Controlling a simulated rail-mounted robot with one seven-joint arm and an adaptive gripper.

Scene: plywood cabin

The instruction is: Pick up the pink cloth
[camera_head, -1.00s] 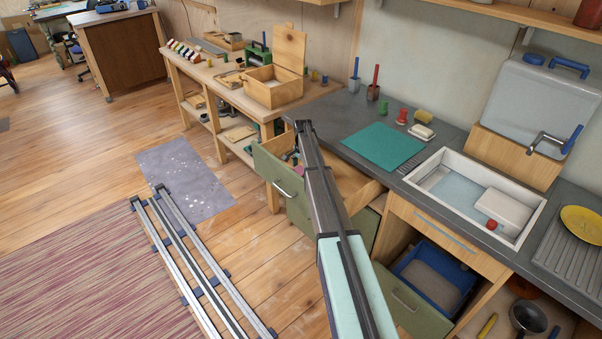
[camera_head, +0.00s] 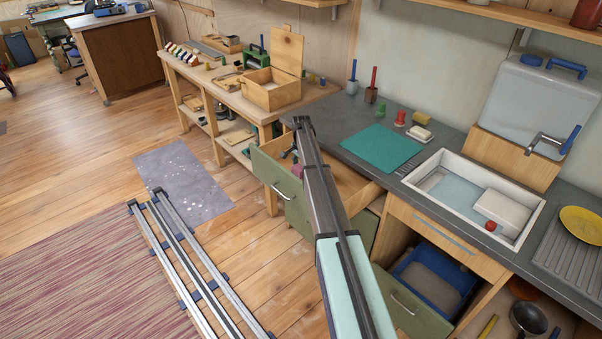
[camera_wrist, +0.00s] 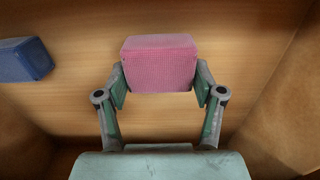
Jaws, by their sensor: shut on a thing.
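The pink cloth (camera_wrist: 160,63) is a folded, block-like piece with a fine woven texture. In the wrist view it sits between the two fingers of my gripper (camera_wrist: 160,82), which press on its left and right sides. Wooden drawer boards show behind and around it. In the head view a small bit of the pink cloth (camera_head: 297,170) shows in the open green-fronted drawer (camera_head: 282,190), left of my arm. I cannot tell whether the cloth is clear of the drawer floor.
A blue block (camera_wrist: 25,60) lies left of the cloth in the drawer. Drawer walls stand close on the right. The grey counter beside the drawer carries a green mat (camera_head: 382,147), a sink (camera_head: 475,198) and small items. A wooden workbench (camera_head: 250,95) stands behind.

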